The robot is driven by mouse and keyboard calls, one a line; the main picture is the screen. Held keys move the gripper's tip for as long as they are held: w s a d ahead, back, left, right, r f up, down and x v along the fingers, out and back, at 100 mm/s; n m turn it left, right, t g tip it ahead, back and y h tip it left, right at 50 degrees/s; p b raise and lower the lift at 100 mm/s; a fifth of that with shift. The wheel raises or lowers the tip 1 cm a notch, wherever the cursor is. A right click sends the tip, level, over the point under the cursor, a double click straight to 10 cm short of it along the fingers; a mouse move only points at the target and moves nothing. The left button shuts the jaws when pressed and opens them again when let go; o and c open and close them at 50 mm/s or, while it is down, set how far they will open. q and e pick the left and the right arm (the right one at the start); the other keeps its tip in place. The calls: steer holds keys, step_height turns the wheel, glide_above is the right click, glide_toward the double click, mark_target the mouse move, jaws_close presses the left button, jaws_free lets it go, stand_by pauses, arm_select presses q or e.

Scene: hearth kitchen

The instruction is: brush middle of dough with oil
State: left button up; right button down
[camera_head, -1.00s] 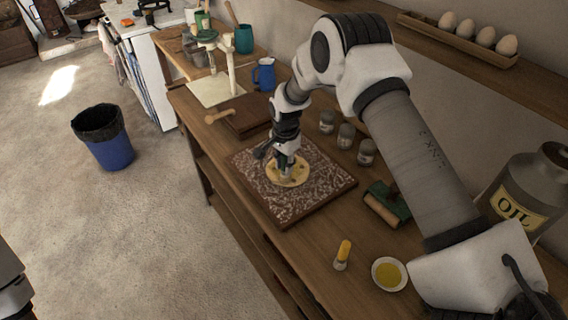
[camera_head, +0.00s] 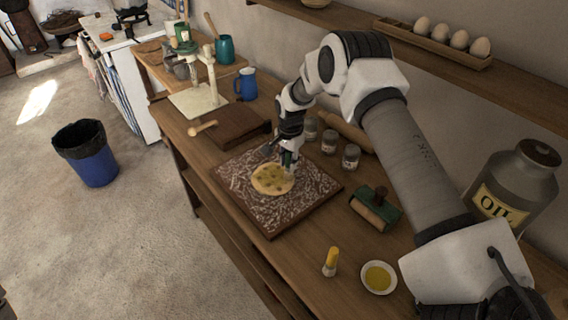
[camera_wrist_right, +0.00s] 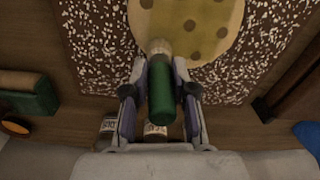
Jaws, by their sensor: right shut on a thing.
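The dough (camera_head: 270,180) is a flat, pale yellow round with darker spots, lying on a flour-speckled dark board (camera_head: 268,221). It also shows at the top of the wrist view (camera_wrist_right: 188,18). My right gripper (camera_head: 289,160) is over the dough's edge on the wall side. In the wrist view it is shut on the green handle of a brush (camera_wrist_right: 161,92). The brush's pale head points at the dough's edge; whether it touches is unclear. A small white bowl of yellow oil (camera_head: 379,278) stands near the table's front. My left gripper is not in view.
A yellow-topped small item (camera_head: 331,262) stands beside the bowl. A large oil can (camera_head: 515,184) stands at right. A brown board (camera_head: 235,126) lies beyond the dough.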

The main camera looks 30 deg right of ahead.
mark_target(288, 152)
steer(key=shift+s+a+r+p, duration=0.15)
steer(key=shift+a+p, duration=0.15)
steer(key=shift+a, duration=0.6)
steer(key=shift+s+a+f+p, duration=0.15)
steer(key=shift+a+p, duration=0.15)
steer(key=shift+a, duration=0.6)
steer(key=shift+s+a+p, duration=0.2)
steer(key=shift+a, duration=0.85)
steer(key=shift+s+a+p, duration=0.15)
steer(key=shift+s+a, duration=0.05)
steer(key=shift+a, duration=0.8)
steer(key=shift+w+d+f, duration=0.1)
steer(key=shift+w+d, duration=0.05)
steer(key=shift+d, duration=0.65)
steer(key=shift+w+d, duration=0.15)
steer(key=shift+d, duration=0.6)
steer(key=shift+w+d+b, duration=0.2)
steer(key=shift+d, duration=0.95)
steer(key=shift+w+d+b, duration=0.2)
steer(key=shift+d, duration=0.95)
steer(key=shift+a+r, duration=0.1)
steer(key=shift+r, duration=0.25)
step_height(288, 152, up, 6)
steer(key=p, duration=0.4)
steer(key=shift+f, duration=0.2)
steer(key=shift+p, duration=0.35)
